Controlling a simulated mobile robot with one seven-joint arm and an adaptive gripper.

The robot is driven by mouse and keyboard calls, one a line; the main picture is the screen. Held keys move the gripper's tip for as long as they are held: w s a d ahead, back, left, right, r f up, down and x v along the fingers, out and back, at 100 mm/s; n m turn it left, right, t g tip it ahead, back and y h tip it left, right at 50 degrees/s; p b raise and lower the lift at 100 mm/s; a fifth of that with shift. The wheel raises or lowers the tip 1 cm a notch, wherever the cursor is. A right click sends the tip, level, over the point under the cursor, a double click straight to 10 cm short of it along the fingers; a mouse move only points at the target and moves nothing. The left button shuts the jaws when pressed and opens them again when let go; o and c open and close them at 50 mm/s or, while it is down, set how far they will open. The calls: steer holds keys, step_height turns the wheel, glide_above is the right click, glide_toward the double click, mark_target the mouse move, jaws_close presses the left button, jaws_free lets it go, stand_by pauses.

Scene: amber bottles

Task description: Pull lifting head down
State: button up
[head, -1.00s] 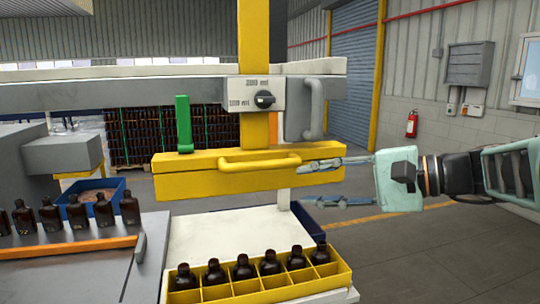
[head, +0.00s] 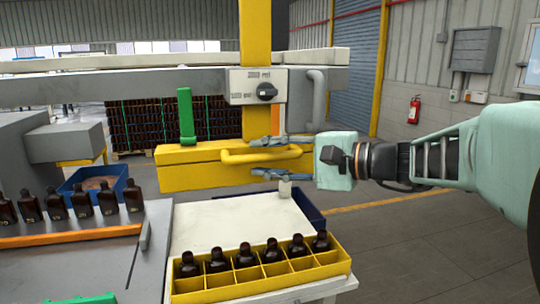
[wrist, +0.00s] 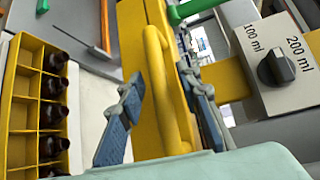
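The lifting head is a wide yellow beam (head: 190,172) on a yellow column, with a curved yellow handle (head: 240,156) on its front. It hangs above the crate and a white surface. My gripper (head: 256,157) is open at the handle, one finger above the bar and one below it. In the wrist view the handle (wrist: 168,85) runs between the two blue-grey fingers of my gripper (wrist: 158,82). A gap shows between the handle and the left finger; the right finger looks closer. Whether either finger touches cannot be told.
A yellow crate (head: 262,285) with several amber bottles stands below the lifting head. A white panel with a black knob (head: 267,91) and a grey handle (head: 316,98) are above. A green lever (head: 186,115) rises from the beam's left. More bottles (head: 81,202) stand at left.

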steer(key=shift+a, duration=0.1)
jaws_close()
stand_by(0.4)
step_height(320, 180, down, 21)
steer(key=b, duration=2)
steer(key=shift+f, duration=0.2)
jaws_free()
steer(key=shift+r, duration=0.1)
